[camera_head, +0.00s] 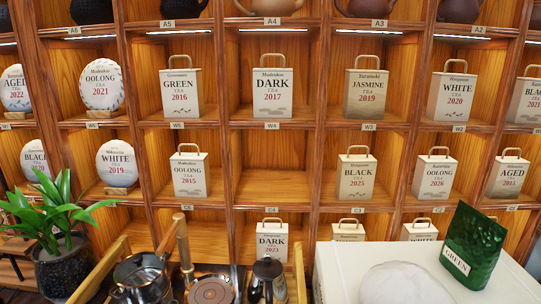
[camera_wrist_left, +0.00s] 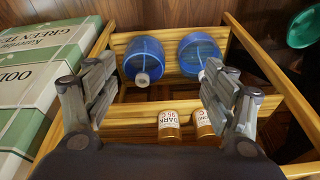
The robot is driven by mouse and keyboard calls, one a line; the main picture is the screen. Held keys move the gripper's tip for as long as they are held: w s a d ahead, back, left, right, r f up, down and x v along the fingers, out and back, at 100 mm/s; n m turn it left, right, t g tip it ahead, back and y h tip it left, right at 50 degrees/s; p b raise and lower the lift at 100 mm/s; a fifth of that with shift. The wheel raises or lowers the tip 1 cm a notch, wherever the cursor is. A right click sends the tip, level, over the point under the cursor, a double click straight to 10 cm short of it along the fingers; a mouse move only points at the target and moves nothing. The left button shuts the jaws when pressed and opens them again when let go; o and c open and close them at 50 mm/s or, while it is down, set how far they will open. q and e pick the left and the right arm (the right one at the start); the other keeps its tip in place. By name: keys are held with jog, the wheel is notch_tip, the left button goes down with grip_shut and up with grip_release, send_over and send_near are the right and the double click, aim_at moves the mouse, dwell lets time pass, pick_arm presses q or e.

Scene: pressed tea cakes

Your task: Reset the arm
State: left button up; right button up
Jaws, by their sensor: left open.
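My left gripper (camera_wrist_left: 157,75) shows in the left wrist view with its two fingers spread wide apart and nothing between them. It hangs above a wooden rack (camera_wrist_left: 190,100) that holds two blue bottles (camera_wrist_left: 145,57) and two small labelled canisters (camera_wrist_left: 170,126). I cannot tell how high it is above them. The head view shows neither of my grippers, and my right gripper is in no view.
A wooden shelf wall (camera_head: 312,120) with labelled tea packages fills the head view. A white surface (camera_head: 335,270) at lower right bears a green bag (camera_head: 474,246) and a pale round cake (camera_head: 398,285). A potted plant (camera_head: 62,265) stands left. Green-and-white boxes (camera_wrist_left: 40,75) flank the rack.

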pick_arm(q)
jog(key=s+f+g, duration=0.1)
jog(key=s+f, duration=0.2)
jog(key=f, duration=0.7)
jog(key=s+f, duration=0.3)
jog(key=f, duration=0.8)
jog(key=s+a+f+g, duration=0.1)
jog(key=s+a+f, duration=0.2)
jog(key=s+f, duration=0.7)
jog(key=s, duration=0.4)
jog(key=shift+s+a+f, duration=0.15)
jog(key=shift+f, duration=0.15)
